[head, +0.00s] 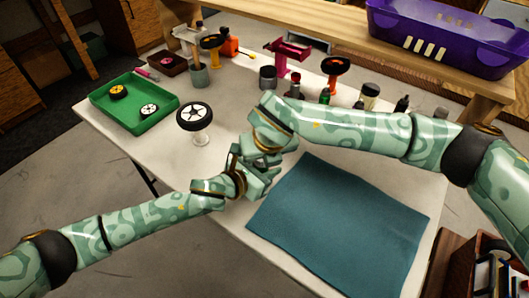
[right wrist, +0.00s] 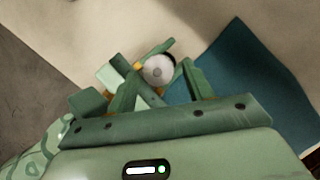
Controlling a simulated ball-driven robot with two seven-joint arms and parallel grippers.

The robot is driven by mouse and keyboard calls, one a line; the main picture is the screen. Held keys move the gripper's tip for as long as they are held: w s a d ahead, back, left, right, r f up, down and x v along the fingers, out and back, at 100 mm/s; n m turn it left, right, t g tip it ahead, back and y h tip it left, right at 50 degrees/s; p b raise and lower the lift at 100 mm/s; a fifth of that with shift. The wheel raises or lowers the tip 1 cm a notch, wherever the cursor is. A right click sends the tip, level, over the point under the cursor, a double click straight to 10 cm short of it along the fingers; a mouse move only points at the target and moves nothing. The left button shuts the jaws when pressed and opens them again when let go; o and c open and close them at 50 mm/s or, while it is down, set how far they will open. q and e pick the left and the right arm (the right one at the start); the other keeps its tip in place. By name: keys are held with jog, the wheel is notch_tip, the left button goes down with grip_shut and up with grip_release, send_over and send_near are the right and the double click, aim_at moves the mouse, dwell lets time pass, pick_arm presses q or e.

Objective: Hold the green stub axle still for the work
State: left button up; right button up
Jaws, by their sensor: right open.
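My left gripper (head: 246,165) and right gripper (head: 268,150) meet above the table by the mat's upper left edge, overlapping in the head view. In the right wrist view my right gripper (right wrist: 158,82) is open, its two green fingers spread.
A teal mat (head: 340,225) covers the table's front right. A wheel (head: 194,116) stands on a clear support left of the grippers. A green tray (head: 150,127) with two wheels is at the left. Tools and bottles line the back, below a purple crate (head: 440,45).

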jog(key=shift+a, duration=0.1)
jog(key=n, duration=0.1)
jog(key=n+y, duration=0.1)
jog(key=n, duration=0.2)
jog(key=shift+w+d+n+g+y, duration=0.1)
jog(key=shift+d+n+g+y, duration=0.2)
jog(key=shift+n+g, duration=0.1)
jog(key=n+y, duration=0.1)
jog(key=n, duration=0.2)
jog(key=shift+w+d+g, duration=0.1)
jog(key=shift+g, duration=0.3)
jog(key=n, duration=0.2)
jog(key=n+g, duration=0.1)
jog(key=n, duration=0.1)
jog(key=shift+w+g, duration=0.2)
jog(key=shift+g, duration=0.1)
jog(key=n, duration=0.2)
jog(key=n+g, duration=0.1)
jog(key=shift+w+n+g+y, duration=0.2)
jog(key=shift+n+g+y, duration=0.1)
jog(key=shift+n+y, duration=0.1)
jog(key=v, duration=1.2)
